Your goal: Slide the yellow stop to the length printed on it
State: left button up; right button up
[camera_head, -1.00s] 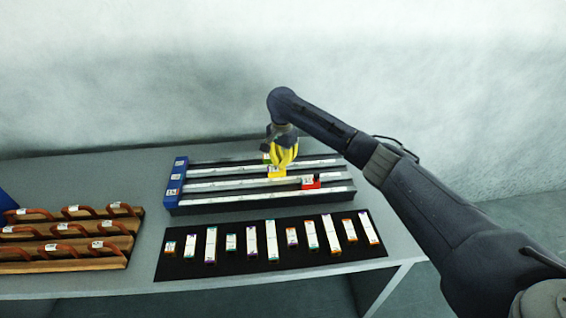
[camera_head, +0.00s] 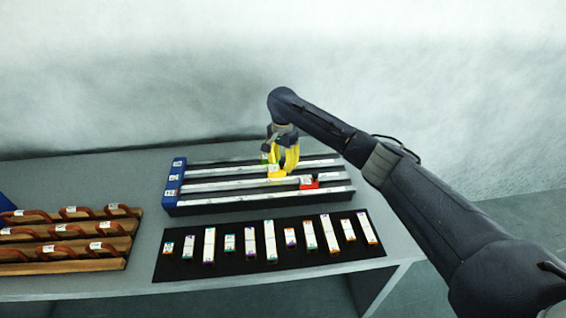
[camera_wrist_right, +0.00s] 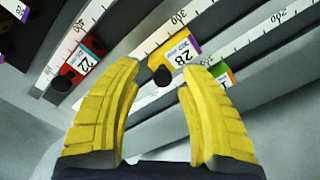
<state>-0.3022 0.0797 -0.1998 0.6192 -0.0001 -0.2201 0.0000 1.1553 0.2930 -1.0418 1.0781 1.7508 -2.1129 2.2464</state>
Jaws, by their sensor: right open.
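The yellow stop (camera_head: 277,172) sits on a middle rail of the black rail unit (camera_head: 240,194). In the right wrist view the yellow stop (camera_wrist_right: 181,52) carries a white label with a large 28; the smaller print is hard to read. A dark round knob (camera_wrist_right: 161,75) shows beside it, between my fingertips. My right gripper (camera_head: 284,160) is over the yellow stop, and its yellow fingers (camera_wrist_right: 160,80) are spread apart around the knob without closing on it. The rail's scale shows 300 near the stop. My left gripper is out of view.
A red stop (camera_head: 309,183) is on the nearer rail and a green stop (camera_head: 265,158) on the farther rail, both close to my fingers. Labelled strips lie on a black mat (camera_head: 176,270) in front. A wooden rack (camera_head: 120,262) with brown handles stands left.

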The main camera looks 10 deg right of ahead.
jog(key=shift+r, duration=0.1)
notch_tip(320, 180, up, 12)
dwell(0.7)
